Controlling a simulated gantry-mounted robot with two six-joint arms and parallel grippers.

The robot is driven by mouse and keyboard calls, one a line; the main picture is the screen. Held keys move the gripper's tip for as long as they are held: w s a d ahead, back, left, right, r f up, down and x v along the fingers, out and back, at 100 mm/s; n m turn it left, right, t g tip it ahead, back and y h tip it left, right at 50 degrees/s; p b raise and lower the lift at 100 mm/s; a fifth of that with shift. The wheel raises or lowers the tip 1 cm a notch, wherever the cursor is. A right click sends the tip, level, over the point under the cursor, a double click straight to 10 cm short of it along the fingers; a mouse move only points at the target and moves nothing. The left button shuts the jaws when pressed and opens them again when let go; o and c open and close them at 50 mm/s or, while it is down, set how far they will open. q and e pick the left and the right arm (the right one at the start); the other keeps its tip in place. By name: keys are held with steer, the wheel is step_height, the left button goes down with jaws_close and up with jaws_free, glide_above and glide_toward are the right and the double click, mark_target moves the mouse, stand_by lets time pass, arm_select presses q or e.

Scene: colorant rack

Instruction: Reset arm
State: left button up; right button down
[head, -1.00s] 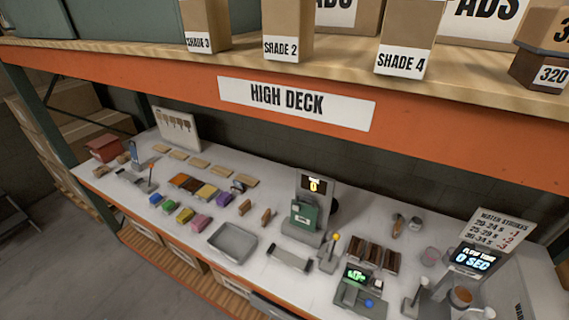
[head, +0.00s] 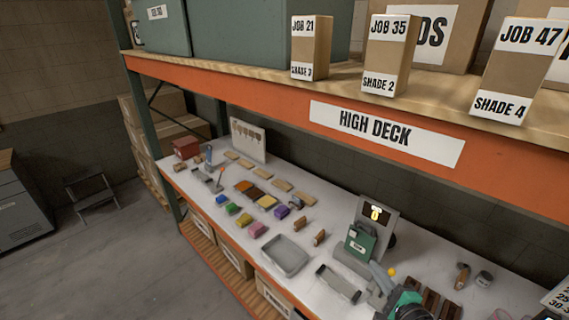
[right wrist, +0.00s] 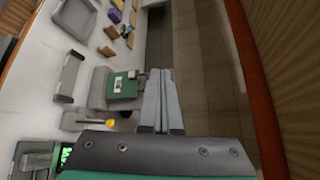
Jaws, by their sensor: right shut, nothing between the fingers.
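My right gripper (head: 377,268) is at the lower right of the head view, with its grey fingers together and its dark wrist behind them. In the right wrist view its two fingers (right wrist: 158,73) lie side by side with nothing between them. In the head view the fingertips show just below the green box (head: 360,243) on the grey machine. I cannot tell whether they touch anything. The yellow-knobbed lever (head: 392,272) shows right beside the fingers. My left gripper is in neither view.
The white bench (head: 225,205) holds a grey tray (head: 286,256), several coloured blocks and a pegboard sign (head: 248,141). Above it runs the orange-edged shelf (head: 250,88) with labelled cartons (head: 388,55).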

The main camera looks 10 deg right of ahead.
steer(key=s+a+r+n+t+y, duration=0.15)
steer(key=a+r+n, duration=0.3)
steer(key=r, duration=0.75)
steer(key=a+r+n+t+y, duration=0.1)
steer(key=a+r+n+t, duration=0.3)
steer(key=r, duration=0.8)
steer(key=s+a+r+n+t+y, duration=0.1)
steer(key=a+r+n+t+y, duration=0.3)
steer(key=r, duration=0.8)
steer(key=s+a+r+n+t+h, duration=0.1)
steer(key=s+r+n+h, duration=0.3)
steer(key=s+r+n, duration=0.6)
steer(key=s+r+t, duration=0.1)
steer(key=s+r, duration=0.2)
steer(key=shift+s+r+n+p, duration=0.25)
steer(key=shift+s+n+p, duration=0.05)
steer(key=shift+n+p, duration=0.1)
